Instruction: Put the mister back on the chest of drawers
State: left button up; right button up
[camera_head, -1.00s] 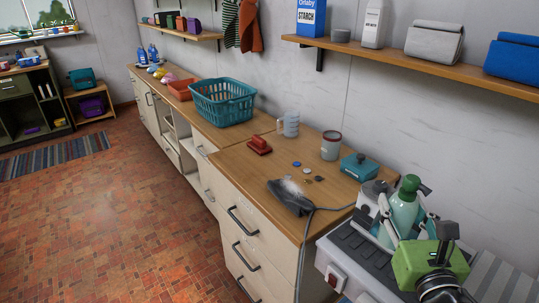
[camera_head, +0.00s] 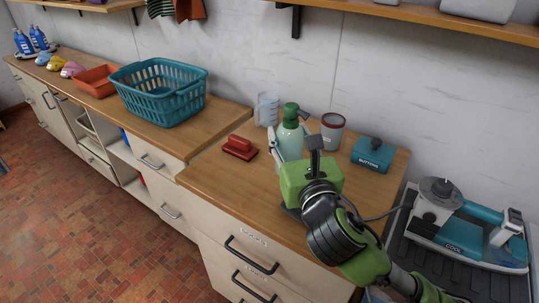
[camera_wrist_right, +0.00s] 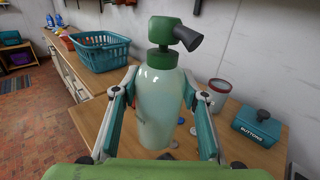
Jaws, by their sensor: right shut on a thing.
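The mister (camera_head: 289,142) is a pale green bottle with a dark green spray head. My right gripper (camera_head: 291,150) is shut on it and holds it upright over the wooden top of the chest of drawers (camera_head: 222,186). In the right wrist view the mister (camera_wrist_right: 160,95) stands between both fingers of the gripper (camera_wrist_right: 161,115). Its base is near the wooden top, but I cannot tell whether it touches. My left gripper is not in view.
A red brush (camera_head: 240,148), a clear measuring jug (camera_head: 267,109), a grey tin (camera_head: 332,130) and a teal buttons box (camera_head: 370,154) stand around the mister. A teal basket (camera_head: 158,92) is further left. An iron (camera_head: 470,225) rests at right. Bare wood lies left of the gripper.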

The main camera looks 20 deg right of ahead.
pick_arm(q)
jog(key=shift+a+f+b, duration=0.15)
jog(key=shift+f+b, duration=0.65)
pick_arm(e)
jog(key=w+a+f, duration=0.1)
jog(key=w+f, duration=1.1)
jog(key=w, duration=0.2)
jog(key=shift+a+f, duration=0.35)
jog(key=shift+f, duration=0.2)
jog(key=o, duration=1.3)
